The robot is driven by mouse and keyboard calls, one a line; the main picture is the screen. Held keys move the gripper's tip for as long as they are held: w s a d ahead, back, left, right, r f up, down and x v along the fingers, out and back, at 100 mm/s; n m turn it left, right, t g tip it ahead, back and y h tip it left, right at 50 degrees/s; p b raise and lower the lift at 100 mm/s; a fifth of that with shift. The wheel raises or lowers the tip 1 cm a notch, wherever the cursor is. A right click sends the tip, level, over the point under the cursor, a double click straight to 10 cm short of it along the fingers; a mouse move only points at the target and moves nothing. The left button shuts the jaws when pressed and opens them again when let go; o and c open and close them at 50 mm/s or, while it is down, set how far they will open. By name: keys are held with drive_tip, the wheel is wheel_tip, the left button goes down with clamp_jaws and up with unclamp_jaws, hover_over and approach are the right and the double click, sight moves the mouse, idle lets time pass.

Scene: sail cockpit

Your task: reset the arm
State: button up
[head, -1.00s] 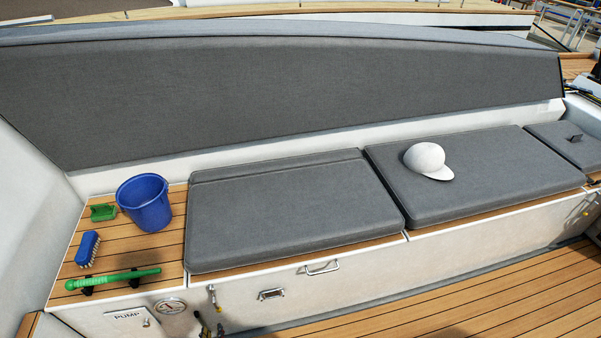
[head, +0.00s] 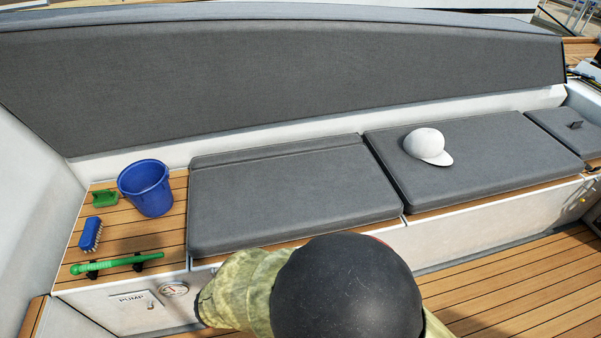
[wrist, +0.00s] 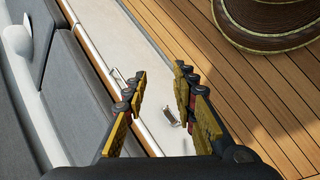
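My arm (head: 345,290) rises into the bottom middle of the head view, with a black rounded joint and a camouflage-patterned cover. My gripper (wrist: 159,72) shows in the wrist view, its two yellow-and-dark fingers apart with nothing between them. It hangs above the white bench front and the deck. The gripper itself is not visible in the head view.
A blue bucket (head: 145,187), green scoop (head: 104,198), blue brush (head: 91,233) and green handle (head: 117,262) are on the left bench end. A white cap (head: 427,146) lies on the grey cushion (head: 480,160).

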drive_tip(key=s+d+r+m+y+p, duration=0.1)
drive_tip(key=d+r+m+y, duration=0.1)
drive_tip(key=d+r+m, duration=0.2)
drive_tip(key=s+d+r+m+t+y+p, duration=0.1)
drive_tip(key=d+r+m+y, duration=0.1)
drive_tip(key=d+r, duration=0.8)
drive_tip(key=s+d+r+m+t+y+p, duration=0.1)
drive_tip(key=d+r+m, duration=0.4)
drive_tip(key=r, duration=1.4)
drive_tip(key=s+d+y, duration=0.1)
drive_tip(key=d, duration=0.2)
drive_tip(key=shift+r+m+p, duration=0.3)
drive_tip(key=shift+p, duration=0.05)
